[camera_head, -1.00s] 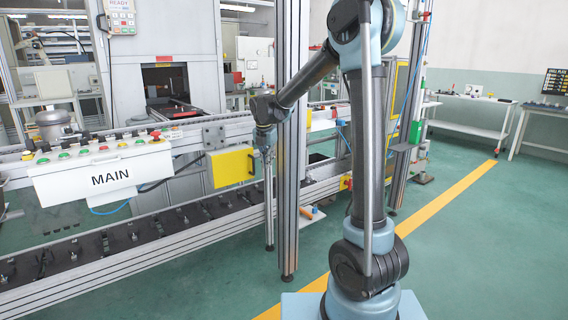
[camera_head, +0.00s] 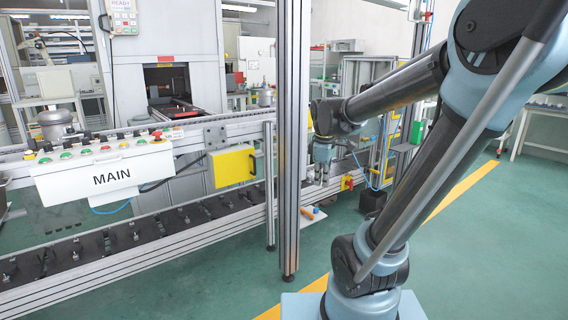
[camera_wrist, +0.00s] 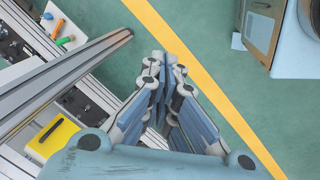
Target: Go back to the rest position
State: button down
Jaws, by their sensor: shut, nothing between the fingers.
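My gripper (camera_head: 322,180) hangs from my bent arm in the head view, just right of the tall aluminium post (camera_head: 289,140). It points down. In the wrist view my gripper (camera_wrist: 166,66) has its fingers together at the tips, with nothing held between them. Green floor lies below the fingers. The post also shows in the wrist view (camera_wrist: 70,75), slanting left of the fingers and apart from them.
A white MAIN control panel (camera_head: 105,175) and a yellow box (camera_head: 231,166) are on the line at left. A yellow floor stripe (camera_wrist: 195,75) runs below my gripper. Orange (camera_wrist: 57,29) and green (camera_wrist: 47,16) pieces lie beside the line. Open floor lies at right.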

jog(key=s+d+f+m, duration=0.3)
jog(key=s+f+m, duration=0.2)
jog(key=s+m, duration=0.2)
jog(key=s+d+f+m, duration=0.3)
jog(key=s+f+m, duration=0.2)
jog(key=s, duration=0.4)
jog(key=shift+s+m, duration=0.35)
jog(key=shift+m, duration=0.55)
jog(key=shift+d, duration=0.1)
